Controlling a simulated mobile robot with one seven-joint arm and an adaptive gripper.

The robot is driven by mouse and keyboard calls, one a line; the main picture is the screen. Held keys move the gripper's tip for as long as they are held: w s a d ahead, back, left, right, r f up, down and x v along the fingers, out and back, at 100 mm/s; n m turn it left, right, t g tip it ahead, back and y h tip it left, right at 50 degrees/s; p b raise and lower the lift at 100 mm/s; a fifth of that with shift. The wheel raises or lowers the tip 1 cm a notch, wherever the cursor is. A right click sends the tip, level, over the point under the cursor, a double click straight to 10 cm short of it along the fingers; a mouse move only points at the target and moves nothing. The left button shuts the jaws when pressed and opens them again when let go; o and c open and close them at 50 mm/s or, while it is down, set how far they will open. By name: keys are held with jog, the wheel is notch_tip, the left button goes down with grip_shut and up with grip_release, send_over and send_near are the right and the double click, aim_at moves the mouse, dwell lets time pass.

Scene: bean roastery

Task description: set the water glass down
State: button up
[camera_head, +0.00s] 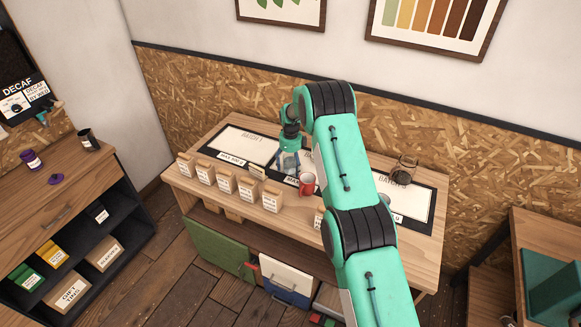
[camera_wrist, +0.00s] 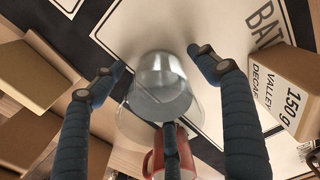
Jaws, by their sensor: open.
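The water glass (camera_wrist: 160,88) is clear and grey in the wrist view, between the spread fingers of my gripper (camera_wrist: 160,75). The side fingers stand apart from it on the left and right, and a third dark finger reaches up close to its lower edge. My gripper is open. The glass appears to stand on the white and black mat (camera_wrist: 125,30), though its contact with the surface is hard to see. In the head view my gripper (camera_head: 289,163) is low over the middle of the table, and the glass is not clear there.
A red mug (camera_head: 307,184) stands close in front of my gripper. Several labelled bags (camera_head: 225,181) line the table's front left. A bag (camera_wrist: 285,85) marked Valley Decaf is right of the fingers in the wrist view. A brown jar (camera_head: 405,168) stands at the back right.

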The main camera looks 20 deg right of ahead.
notch_tip(320, 180, up, 12)
dwell(0.6)
jog(key=shift+r, duration=0.15)
dwell(0.5)
